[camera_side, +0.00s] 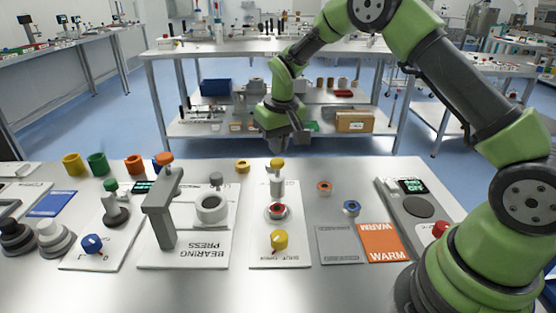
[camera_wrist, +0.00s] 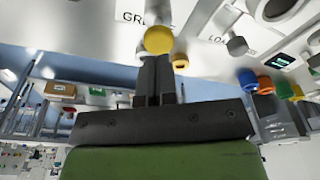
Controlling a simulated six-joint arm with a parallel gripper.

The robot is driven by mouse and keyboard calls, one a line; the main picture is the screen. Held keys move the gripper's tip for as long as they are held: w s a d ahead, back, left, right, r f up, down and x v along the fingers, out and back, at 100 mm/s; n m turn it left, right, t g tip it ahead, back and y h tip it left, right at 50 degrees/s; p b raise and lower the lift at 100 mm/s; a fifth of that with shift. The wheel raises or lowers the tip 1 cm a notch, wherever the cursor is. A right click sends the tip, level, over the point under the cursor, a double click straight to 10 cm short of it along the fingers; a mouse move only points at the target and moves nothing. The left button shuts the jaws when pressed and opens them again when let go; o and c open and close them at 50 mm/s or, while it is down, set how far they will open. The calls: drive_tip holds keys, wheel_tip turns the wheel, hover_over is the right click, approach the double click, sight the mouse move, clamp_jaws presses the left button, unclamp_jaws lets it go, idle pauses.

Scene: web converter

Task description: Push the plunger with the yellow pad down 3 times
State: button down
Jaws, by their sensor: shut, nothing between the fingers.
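The plunger with the yellow pad (camera_side: 277,163) stands upright on a white plate in the middle of the bench. Its round yellow pad tops a pale shaft above a red-centred ring. In the wrist view the yellow pad (camera_wrist: 158,40) shows just beyond my fingertips. My gripper (camera_side: 284,150) is behind and slightly above the pad in the side view, pointing down. In the wrist view its two dark fingers (camera_wrist: 155,62) are together with nothing between them. I cannot tell whether the tips touch the pad.
A yellow knob (camera_side: 280,240) sits on the same plate. The bearing press (camera_side: 165,205) stands to the left. Orange (camera_side: 324,187) and blue (camera_side: 351,208) rings lie to the right. A device with a red button (camera_side: 440,229) is further right.

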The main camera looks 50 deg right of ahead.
sight(277, 161)
drive_tip(key=shift+f, duration=0.15)
drive_tip(key=shift+f, duration=1.95)
drive_tip(key=shift+r, duration=2.15)
drive_tip(key=shift+f, duration=0.35)
drive_tip(key=shift+f, duration=1.8)
drive_tip(key=shift+r, duration=2.15)
drive_tip(key=shift+f, duration=0.15)
